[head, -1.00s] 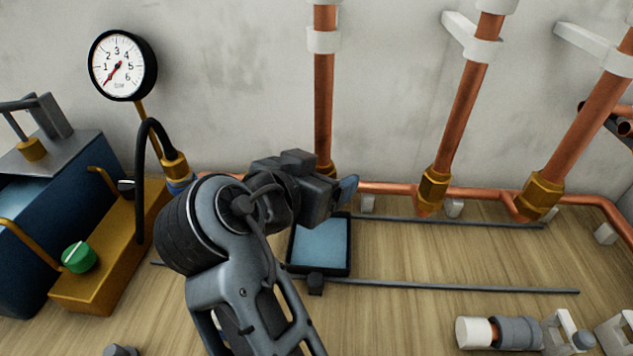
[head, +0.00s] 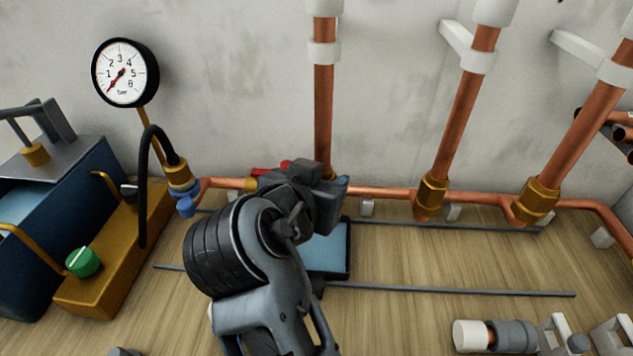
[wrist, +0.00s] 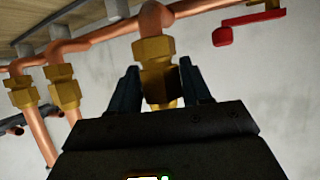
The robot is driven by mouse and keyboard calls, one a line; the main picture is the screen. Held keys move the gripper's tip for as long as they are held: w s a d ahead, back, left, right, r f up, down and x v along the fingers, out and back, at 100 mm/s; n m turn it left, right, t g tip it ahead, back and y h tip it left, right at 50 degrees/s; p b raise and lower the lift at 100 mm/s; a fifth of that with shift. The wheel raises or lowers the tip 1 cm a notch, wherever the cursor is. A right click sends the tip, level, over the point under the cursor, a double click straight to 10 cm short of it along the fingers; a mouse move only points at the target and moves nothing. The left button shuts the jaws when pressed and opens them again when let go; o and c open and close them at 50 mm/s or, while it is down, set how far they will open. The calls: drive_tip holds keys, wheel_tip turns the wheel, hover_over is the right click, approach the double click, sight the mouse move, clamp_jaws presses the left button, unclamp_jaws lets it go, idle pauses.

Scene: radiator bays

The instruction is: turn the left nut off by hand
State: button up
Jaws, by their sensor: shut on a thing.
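The left nut (wrist: 158,80) is brass and sits at the lower end of the left upright copper pipe (head: 323,110). In the wrist view it lies between the two dark fingers of my gripper (wrist: 159,72), which is shut on it. A second brass hex part (wrist: 152,49) shows just beyond it, towards the copper elbow. In the head view my gripper (head: 330,190) is at the foot of the left pipe and hides most of the nut.
A red valve handle (head: 270,170) is just left of my gripper. Middle (head: 431,195) and right (head: 536,200) brass nuts stand to the right. A blue tray (head: 346,262) and grey rods (head: 450,289) lie on the floor. A gauge (head: 124,73) and pump are at left.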

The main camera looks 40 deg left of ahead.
drive_tip(key=shift+n+y, duration=0.5)
drive_tip(key=shift+n+g+y+p, duration=1.2)
drive_tip(key=shift+n+y+p, duration=0.5)
drive_tip(key=shift+n+p, duration=0.15)
drive_tip(key=o, duration=0.9)
drive_tip(key=shift+n+y, duration=0.25)
drive_tip(key=shift+y, duration=0.05)
drive_tip(key=shift+c, duration=0.2)
drive_tip(key=p+v, duration=0.7)
drive_tip(key=v, duration=0.3)
